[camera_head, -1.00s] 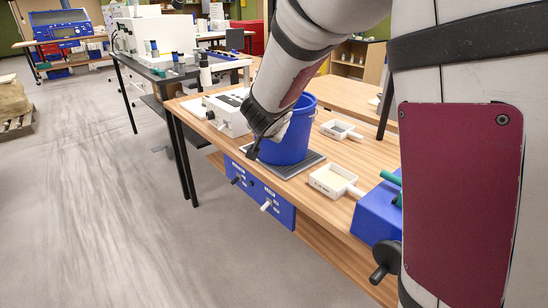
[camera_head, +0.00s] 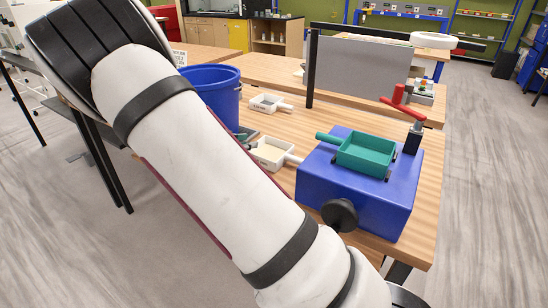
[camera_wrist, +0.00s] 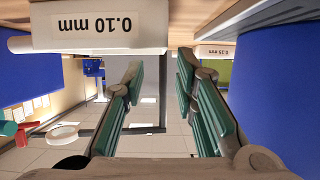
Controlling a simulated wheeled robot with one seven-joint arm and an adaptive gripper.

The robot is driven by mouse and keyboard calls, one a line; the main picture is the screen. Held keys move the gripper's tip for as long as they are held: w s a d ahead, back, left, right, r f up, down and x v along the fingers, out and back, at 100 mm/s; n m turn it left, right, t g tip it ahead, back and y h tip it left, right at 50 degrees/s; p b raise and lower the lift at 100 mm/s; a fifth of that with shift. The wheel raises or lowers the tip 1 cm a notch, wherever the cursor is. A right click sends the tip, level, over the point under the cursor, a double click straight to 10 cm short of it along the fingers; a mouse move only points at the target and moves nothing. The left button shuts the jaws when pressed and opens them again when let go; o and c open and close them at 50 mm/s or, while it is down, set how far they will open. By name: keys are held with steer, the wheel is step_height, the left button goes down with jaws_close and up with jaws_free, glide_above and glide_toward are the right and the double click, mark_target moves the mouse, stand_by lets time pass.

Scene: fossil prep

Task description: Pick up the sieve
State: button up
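A white sieve (camera_wrist: 97,28) marked "0.10 mm" is close to the camera at the upper left of the wrist view, which is upside down. A second white sieve (camera_wrist: 214,51) is smaller and farther off there. The head view shows a near white sieve (camera_head: 270,153) and a farther one (camera_head: 266,103), both with handles. A teal sieve (camera_head: 366,154) sits on a blue box (camera_head: 350,198). My gripper (camera_wrist: 160,66) is open, with nothing visible between its teal-padded fingers. The near sieve is beside its left finger in the wrist view. My arm hides the gripper in the head view.
A blue bucket (camera_head: 215,92) stands left of the sieves, partly behind my arm; it fills the right of the wrist view (camera_wrist: 282,80). A grey panel (camera_head: 361,75) stands behind the box. The box has a black knob (camera_head: 340,215) at its front.

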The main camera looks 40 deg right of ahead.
steer(key=shift+f+x, duration=0.1)
steer(key=shift+x, duration=1.6)
steer(key=shift+f+x, duration=0.15)
steer(key=shift+x, duration=1.5)
steer(key=shift+w+a, duration=0.15)
steer(key=shift+w, duration=0.05)
steer(key=shift+c, duration=0.6)
jaws_close()
